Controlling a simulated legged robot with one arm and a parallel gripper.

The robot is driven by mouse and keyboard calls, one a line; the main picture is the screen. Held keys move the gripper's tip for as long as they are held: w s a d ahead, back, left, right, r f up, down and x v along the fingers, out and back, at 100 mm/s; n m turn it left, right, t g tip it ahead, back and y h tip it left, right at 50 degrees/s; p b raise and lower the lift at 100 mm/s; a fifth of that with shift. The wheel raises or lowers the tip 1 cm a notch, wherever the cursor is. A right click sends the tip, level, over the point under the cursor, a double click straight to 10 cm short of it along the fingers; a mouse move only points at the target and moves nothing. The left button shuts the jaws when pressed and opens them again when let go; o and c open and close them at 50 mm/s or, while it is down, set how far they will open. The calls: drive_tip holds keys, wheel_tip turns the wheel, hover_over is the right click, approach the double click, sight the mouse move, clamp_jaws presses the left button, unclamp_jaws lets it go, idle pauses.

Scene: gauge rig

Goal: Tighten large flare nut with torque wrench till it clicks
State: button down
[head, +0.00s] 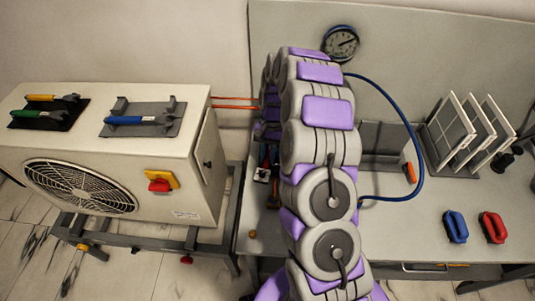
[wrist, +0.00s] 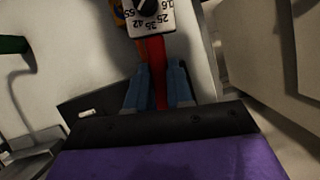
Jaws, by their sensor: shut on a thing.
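In the wrist view, my gripper (wrist: 158,72) is shut on the red handle of the torque wrench (wrist: 157,82), with one blue-grey finger on each side. The wrench's white dial plate (wrist: 150,18), with black numbers and a black knob, is at the top edge, and the wrench's far end is out of view. In the head view my arm covers most of the place where my gripper is. Two thin orange-copper pipes (head: 235,102) run from the outdoor unit (head: 150,190) towards the bench. I cannot make out the large flare nut.

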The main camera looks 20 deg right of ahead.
drive_tip(key=shift+w+d, duration=0.1)
drive_tip(key=shift+w, duration=0.05)
idle(0.3)
drive_tip(key=shift+w+d+p, duration=0.3)
drive_tip(key=shift+w+d, duration=0.25)
drive_tip(key=shift+w, duration=0.35)
drive_tip(key=shift+w+d+p, duration=0.55)
drive_tip(key=shift+w+p, duration=0.25)
drive_tip(key=shift+w, duration=0.05)
idle(2.0)
drive_tip(key=c, duration=1.5)
unclamp_jaws()
clamp_jaws()
